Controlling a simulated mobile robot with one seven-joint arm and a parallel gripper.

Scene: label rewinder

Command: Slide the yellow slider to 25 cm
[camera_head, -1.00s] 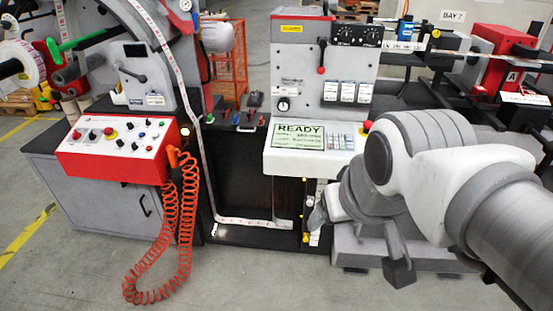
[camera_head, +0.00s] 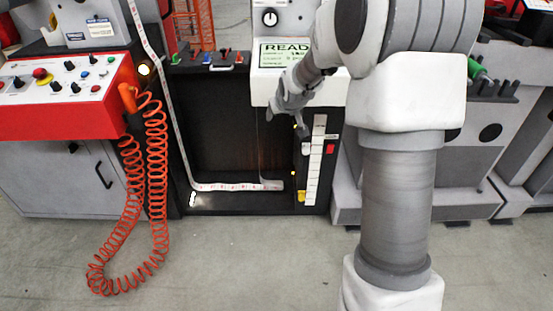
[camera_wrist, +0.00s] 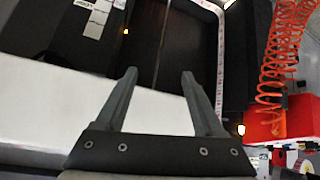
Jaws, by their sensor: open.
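The yellow slider (camera_head: 301,196) sits near the bottom of an upright white scale strip (camera_head: 316,165) on the dark front panel, in the head view. The scale's markings are too small to read. My gripper (camera_head: 289,112) is above and to the left of the slider, near the lower edge of the white console, and apart from the slider. In the wrist view my gripper (camera_wrist: 159,73) is open, with nothing between its fingers. I cannot make out the slider in the wrist view.
A red tab (camera_head: 330,149) is right of the scale. The white console with a green display (camera_head: 283,53) overhangs the panel. A label web (camera_head: 235,187) runs along the recess bottom. An orange coiled cable (camera_head: 155,185) hangs at left. The floor in front is clear.

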